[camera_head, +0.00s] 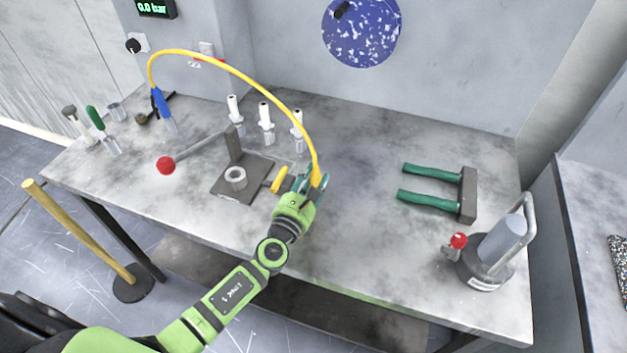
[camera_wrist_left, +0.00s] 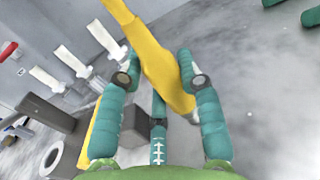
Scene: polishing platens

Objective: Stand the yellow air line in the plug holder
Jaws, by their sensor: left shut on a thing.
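The yellow air line (camera_head: 232,70) arches from a blue fitting (camera_head: 162,108) at the back left of the bench over to my left gripper (camera_head: 313,182). My left gripper is shut on the thicker yellow end of the line, which also shows between its teal fingers in the left wrist view (camera_wrist_left: 165,75). The fingers hold it above the bench, right of a dark fixture plate (camera_head: 255,182). A short grey ring (camera_head: 235,178) stands upright on this plate, left of the gripper. I cannot tell for certain which part is the plug holder. My right gripper is not in view.
Three white upright pieces (camera_head: 266,125) stand behind the plate. A red-knobbed lever (camera_head: 166,165) sticks out to its left. A yellow piece (camera_head: 279,179) sits close left of my gripper. A green-handled tool (camera_head: 430,185) and grey canister (camera_head: 490,255) are right; bench between is clear.

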